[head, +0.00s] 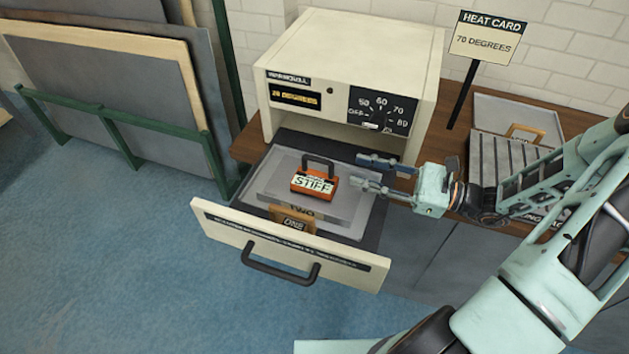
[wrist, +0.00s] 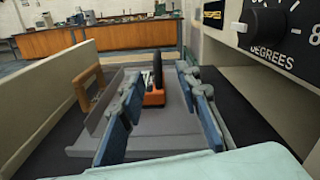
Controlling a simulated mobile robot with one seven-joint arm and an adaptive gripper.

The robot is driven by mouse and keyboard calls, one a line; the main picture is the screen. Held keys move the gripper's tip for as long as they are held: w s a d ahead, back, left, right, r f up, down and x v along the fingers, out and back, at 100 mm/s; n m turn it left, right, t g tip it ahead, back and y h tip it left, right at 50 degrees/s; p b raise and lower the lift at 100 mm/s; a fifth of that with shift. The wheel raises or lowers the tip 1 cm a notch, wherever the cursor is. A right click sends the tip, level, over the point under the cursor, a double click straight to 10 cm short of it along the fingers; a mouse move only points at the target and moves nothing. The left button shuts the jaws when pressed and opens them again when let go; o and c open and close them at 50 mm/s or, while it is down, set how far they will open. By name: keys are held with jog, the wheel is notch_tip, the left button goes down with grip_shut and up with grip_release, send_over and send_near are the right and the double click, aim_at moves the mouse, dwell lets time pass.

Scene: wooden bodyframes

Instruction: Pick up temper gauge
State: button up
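What looks like the temper gauge (head: 314,183) is a small orange block with a dark upright handle and a pale label reading STIFF; the label's upper line is too small to read. It sits on stacked grey plates (head: 345,212) in the pulled-out drawer (head: 225,221). My gripper (head: 357,170) is open and empty just right of the gauge in the head view, its fingers pointing towards it. In the wrist view, the gauge (wrist: 154,97) shows ahead between the two open blue fingers (wrist: 160,78), apart from them.
The cream cabinet (head: 350,55) with a temperature dial (head: 381,110) rises behind the drawer. A HEAT CARD sign (head: 487,38) reads 70 DEGREES. A slotted rack (head: 500,160) stands right.

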aim_at(332, 163)
jog(key=x, duration=1)
jog(key=shift+s+a+p, duration=0.15)
jog(key=shift+a+p, duration=0.05)
jog(key=shift+p, duration=0.1)
jog(key=shift+c, duration=0.6)
grip_shut()
jog(key=shift+r, duration=0.1)
